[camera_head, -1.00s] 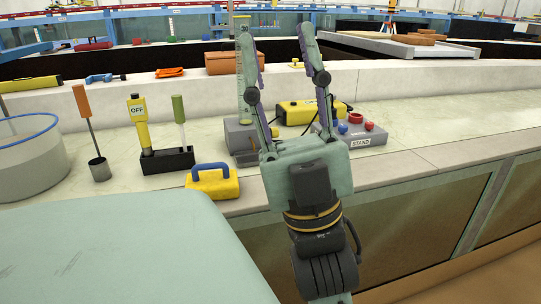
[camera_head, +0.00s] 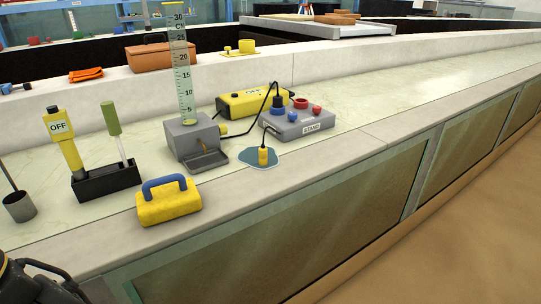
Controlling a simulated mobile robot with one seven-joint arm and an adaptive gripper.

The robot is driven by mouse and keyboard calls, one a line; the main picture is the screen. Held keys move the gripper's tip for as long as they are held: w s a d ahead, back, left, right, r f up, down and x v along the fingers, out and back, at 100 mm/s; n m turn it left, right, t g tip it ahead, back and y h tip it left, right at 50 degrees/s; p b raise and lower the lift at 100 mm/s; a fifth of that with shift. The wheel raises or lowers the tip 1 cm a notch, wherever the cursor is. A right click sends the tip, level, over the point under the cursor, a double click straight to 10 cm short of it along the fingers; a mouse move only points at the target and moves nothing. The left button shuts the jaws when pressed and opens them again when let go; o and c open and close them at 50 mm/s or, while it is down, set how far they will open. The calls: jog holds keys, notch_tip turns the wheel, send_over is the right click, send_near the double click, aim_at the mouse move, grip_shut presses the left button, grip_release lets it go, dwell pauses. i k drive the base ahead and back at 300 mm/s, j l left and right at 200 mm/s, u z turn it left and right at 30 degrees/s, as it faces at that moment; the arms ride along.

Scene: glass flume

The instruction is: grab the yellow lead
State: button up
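A small yellow plug-like end (camera_head: 263,156) stands upright on a blue-grey patch (camera_head: 246,159), which may be a puddle, on the ledge. A black cable runs from it up to the grey box marked STAND (camera_head: 300,123). A second black cable loops from a yellow end (camera_head: 223,129) by the measuring tube's base up to a blue plug (camera_head: 277,104) on that box. Which of these is the yellow lead I cannot tell for sure. My gripper is not in view; only a dark part of my arm shows at the lower left corner.
A clear measuring tube on a grey base (camera_head: 194,141) and a yellow box (camera_head: 245,100) stand nearby. A yellow block with a blue handle (camera_head: 168,204) and a black holder (camera_head: 106,181) with two upright tools are at left. The ledge to the right is clear.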

aim_at(263, 150)
jog(key=i+l+u, duration=0.3)
jog(key=l, duration=0.2)
jog(key=l+u, duration=0.3)
jog(key=l, duration=0.25)
jog(key=i+l+u, duration=0.15)
jog(key=l+u, duration=0.15)
jog(key=l, duration=0.25)
jog(key=l+u, duration=0.25)
jog(key=l, duration=0.35)
